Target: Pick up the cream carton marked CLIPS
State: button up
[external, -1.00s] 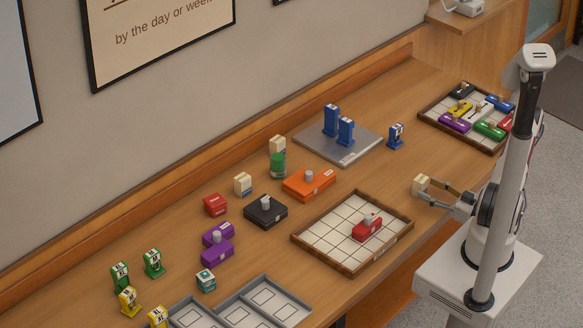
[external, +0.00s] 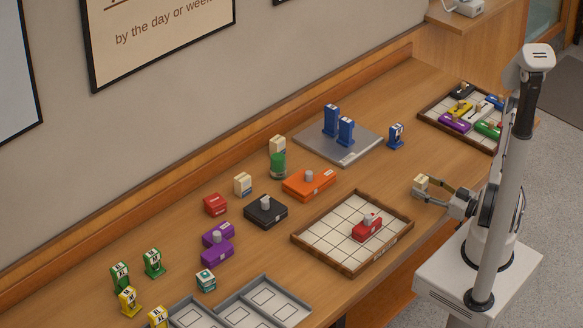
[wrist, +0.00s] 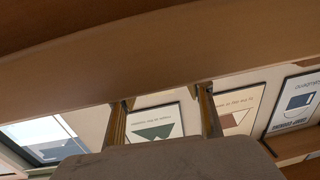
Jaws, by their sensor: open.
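A small cream carton (external: 243,185) with a darker label stands upright on the wooden table, left of the orange box. Another cream block (external: 277,146) sits on a green cylinder (external: 278,165) behind that box. The lettering on both is too small to read, so I cannot tell which is marked CLIPS. My gripper (external: 421,191) is open at the right, above the table's front edge and far from both. A pale block shape shows at its fingertips; I cannot tell if it is part of the fingers. The wrist view shows the fingers (wrist: 163,115) apart, with no carton visible between them.
A grey plate (external: 310,139) holds blue pieces at the back. Bare table lies right of the framed tray.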

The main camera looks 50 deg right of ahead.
aim_at(416, 180)
jog(key=shift+w+r, duration=0.2)
jog(key=shift+w, duration=1.9)
jog(key=c, duration=1.2)
